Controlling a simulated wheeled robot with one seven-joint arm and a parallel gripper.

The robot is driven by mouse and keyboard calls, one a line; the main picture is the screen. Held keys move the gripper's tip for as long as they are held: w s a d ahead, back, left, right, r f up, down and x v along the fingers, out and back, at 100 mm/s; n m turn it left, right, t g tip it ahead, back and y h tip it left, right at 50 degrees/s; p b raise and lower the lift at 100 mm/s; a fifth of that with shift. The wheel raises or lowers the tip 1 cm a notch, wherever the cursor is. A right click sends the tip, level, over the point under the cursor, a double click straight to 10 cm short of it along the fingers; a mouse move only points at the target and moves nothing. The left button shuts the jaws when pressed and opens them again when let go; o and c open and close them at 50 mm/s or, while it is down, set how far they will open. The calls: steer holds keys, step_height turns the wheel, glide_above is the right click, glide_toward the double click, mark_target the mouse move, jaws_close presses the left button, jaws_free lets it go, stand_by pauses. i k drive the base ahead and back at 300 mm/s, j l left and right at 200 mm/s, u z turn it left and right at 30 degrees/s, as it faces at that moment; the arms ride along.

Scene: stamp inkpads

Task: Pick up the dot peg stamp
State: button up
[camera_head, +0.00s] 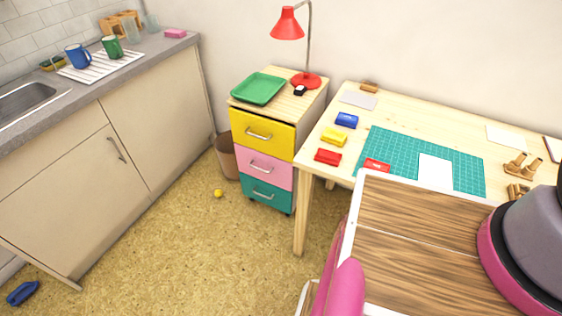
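Small wooden peg-like pieces (516,165) stand at the right end of the wooden table, beside the cutting mat. A low wooden block or holder (518,193) is just in front of them, partly cut off by my own body. The pieces are too small to tell which is the dot peg stamp, and no stamp face shows. My gripper is not in view; only parts of my own body show at the lower right.
The table (312,190) carries blue (346,120), yellow (334,137) and red (328,157) inkpads, and a teal cutting mat (392,145) with a red item (376,165) and white paper (435,172). A drawer cabinet (262,135) stands left. Open floor lies between table and counter (160,130).

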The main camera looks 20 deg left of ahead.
mark_target(522, 156)
steer(key=j+u, duration=0.15)
steer(key=u, duration=0.6)
steer(key=z, duration=1.6)
steer(key=i+l+u, duration=0.15)
steer(key=u, duration=0.15)
steer(key=i+l+u, duration=0.15)
steer(key=l+u, duration=0.15)
steer(key=l, duration=0.15)
